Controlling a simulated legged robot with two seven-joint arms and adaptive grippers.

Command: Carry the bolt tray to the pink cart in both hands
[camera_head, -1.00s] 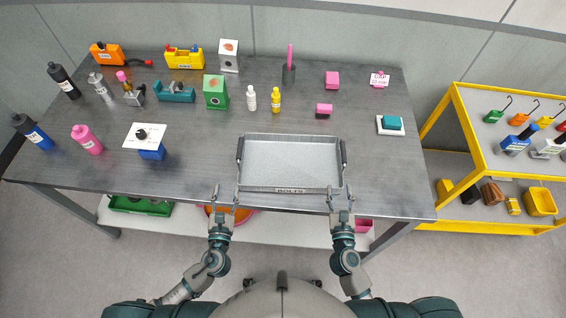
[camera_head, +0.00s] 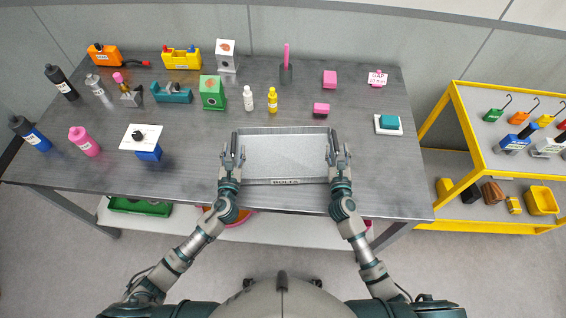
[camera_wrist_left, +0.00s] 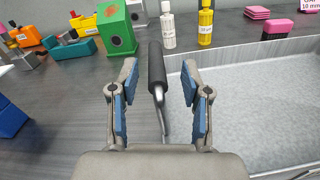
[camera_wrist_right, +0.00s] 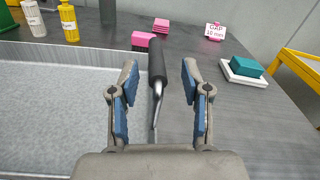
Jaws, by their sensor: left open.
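The bolt tray (camera_head: 285,157) is a shallow grey metal tray labelled BOLTS, lying on the workbench near its front edge. It looks empty. It has a dark handle on each side. My left gripper (camera_head: 232,157) is at the tray's left side; in the left wrist view its open fingers stand either side of the left handle (camera_wrist_left: 157,70), apart from it. My right gripper (camera_head: 339,157) is at the right side; in the right wrist view its open fingers stand either side of the right handle (camera_wrist_right: 157,70), also apart from it. No pink cart shows; a yellow cart (camera_head: 446,128) stands at right.
The workbench (camera_head: 380,190) holds bottles, a green box (camera_head: 212,92), pink blocks and a white pad with a teal block (camera_head: 389,123) right of the tray. The yellow cart carries hooks and bottles on top.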

